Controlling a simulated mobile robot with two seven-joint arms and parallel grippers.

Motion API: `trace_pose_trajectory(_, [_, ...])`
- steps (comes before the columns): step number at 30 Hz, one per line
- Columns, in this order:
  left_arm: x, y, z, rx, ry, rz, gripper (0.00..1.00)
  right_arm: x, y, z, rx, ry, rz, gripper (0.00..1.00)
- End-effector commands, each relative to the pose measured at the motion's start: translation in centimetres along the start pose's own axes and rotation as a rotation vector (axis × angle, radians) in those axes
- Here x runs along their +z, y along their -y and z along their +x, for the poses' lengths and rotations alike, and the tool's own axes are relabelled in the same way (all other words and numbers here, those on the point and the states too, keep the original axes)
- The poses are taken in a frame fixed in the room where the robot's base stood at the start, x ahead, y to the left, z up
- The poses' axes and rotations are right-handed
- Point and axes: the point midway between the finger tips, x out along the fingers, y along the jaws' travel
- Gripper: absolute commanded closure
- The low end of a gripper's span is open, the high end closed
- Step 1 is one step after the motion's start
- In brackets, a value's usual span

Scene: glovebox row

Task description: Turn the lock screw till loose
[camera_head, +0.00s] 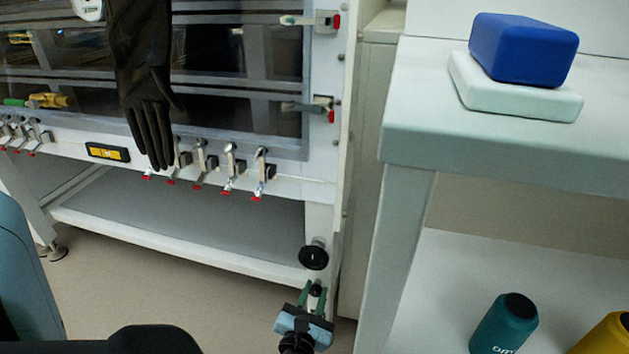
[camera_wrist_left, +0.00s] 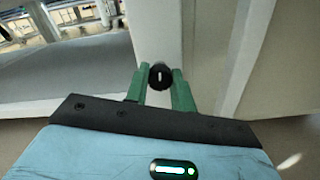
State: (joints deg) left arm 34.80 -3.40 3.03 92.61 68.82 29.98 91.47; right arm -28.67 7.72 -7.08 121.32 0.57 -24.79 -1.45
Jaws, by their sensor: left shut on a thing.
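Whether the screw is loose cannot be told. My right gripper is not in view.
The glovebox (camera_head: 330,170) with red-tipped clamps and a hanging black glove (camera_head: 150,100) stands above. A white table (camera_head: 480,150) at right carries a blue block (camera_head: 522,48) on a pale slab (camera_head: 515,90). Teal (camera_head: 503,325) and yellow (camera_head: 605,335) bottles stand below. Open floor lies left.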

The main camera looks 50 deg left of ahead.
Motion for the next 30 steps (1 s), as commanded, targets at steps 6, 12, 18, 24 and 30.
trace_pose_trajectory(6, [0.06,0.15,-0.06,-0.003,0.001,-0.073,0.98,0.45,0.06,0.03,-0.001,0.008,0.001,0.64])
trace_pose_trajectory(12, [0.08,0.14,-0.06,-0.003,0.001,-0.097,0.98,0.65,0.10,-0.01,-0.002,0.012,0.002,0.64])
trace_pose_trajectory(18, [0.09,0.13,-0.06,-0.003,0.001,-0.100,0.98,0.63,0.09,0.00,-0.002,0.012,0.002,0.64])
trace_pose_trajectory(24, [0.09,0.12,-0.05,-0.003,0.001,-0.099,0.70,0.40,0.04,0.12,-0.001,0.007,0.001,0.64])
trace_pose_trajectory(30, [0.05,0.06,-0.03,-0.001,0.001,-0.097,0.54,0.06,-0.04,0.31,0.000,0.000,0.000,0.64])
